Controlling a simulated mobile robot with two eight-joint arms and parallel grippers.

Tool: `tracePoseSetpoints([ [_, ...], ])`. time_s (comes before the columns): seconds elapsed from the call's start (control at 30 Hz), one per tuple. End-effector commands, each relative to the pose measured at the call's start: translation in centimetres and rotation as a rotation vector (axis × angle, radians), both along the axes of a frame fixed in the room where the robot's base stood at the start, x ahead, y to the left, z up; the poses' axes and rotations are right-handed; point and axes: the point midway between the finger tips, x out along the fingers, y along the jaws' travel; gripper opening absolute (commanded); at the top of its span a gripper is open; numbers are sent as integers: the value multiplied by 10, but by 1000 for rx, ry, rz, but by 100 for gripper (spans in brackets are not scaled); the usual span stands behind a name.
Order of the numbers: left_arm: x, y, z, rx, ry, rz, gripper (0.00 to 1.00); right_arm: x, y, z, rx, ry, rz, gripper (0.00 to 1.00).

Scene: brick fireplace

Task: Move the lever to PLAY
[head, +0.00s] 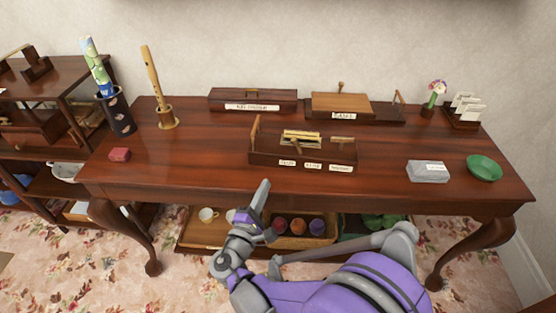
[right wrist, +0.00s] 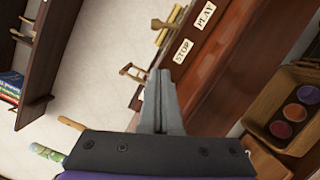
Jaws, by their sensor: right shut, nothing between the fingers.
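A dark wooden box (head: 268,157) with a raised brass bar assembly stands at the middle front of the table. Its front carries three small white labels. In the right wrist view two of them read STOP (right wrist: 183,51) and PLAY (right wrist: 206,14). A small lever (head: 297,148) seems to stand near the left and middle labels; its exact setting is too small to tell. A taller wooden handle (head: 256,128) rises at the box's left end. My right gripper (head: 263,190) is shut and empty, in front of the box and apart from it. My left gripper is out of view.
A basket with coloured balls (head: 297,240) sits on the shelf below.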

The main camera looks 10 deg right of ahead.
Motion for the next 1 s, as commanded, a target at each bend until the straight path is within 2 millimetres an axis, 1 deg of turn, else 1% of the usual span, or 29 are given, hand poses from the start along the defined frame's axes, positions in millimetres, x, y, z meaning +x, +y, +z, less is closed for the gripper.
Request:
tracePoseSetpoints([
  [0.33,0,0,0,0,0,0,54,1,1,1,-7,-4,2,0],
  [0.47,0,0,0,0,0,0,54,7,-3,1,-7,-4,-1,0],
  [0.57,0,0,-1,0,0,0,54,18,-11,2,-7,-3,-2,0],
  [0.67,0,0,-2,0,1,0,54,35,-21,4,-7,-4,-3,0],
  [0.9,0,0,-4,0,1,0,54,80,-48,8,-6,-3,-2,0],
  [0.97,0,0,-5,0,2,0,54,89,-54,9,-6,-3,-2,0],
  [1.0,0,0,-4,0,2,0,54,89,-61,13,-8,-3,-3,0],
])
